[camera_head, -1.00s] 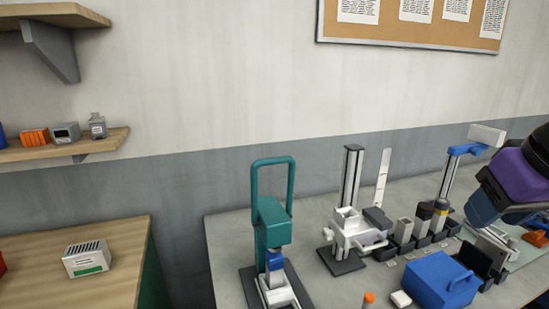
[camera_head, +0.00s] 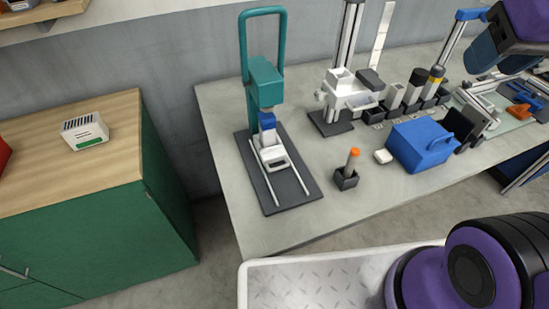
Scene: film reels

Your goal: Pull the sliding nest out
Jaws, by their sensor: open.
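The sliding nest (camera_head: 274,158) is a pale grey and white carriage with a loop-shaped front. It sits low on the dark base plate (camera_head: 262,190) of a teal press (camera_head: 265,82), between two thin light rails that run forward. The blue ram tip (camera_head: 267,121) of the press is just above the nest's rear part. The nest's front stands clear of the ram, and the rails ahead of it are bare. My gripper is not in view; only purple and dark parts of my arm show at the right, away from the press.
A green cabinet (camera_head: 165,190) stands left, across a gap. The table front is clear.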

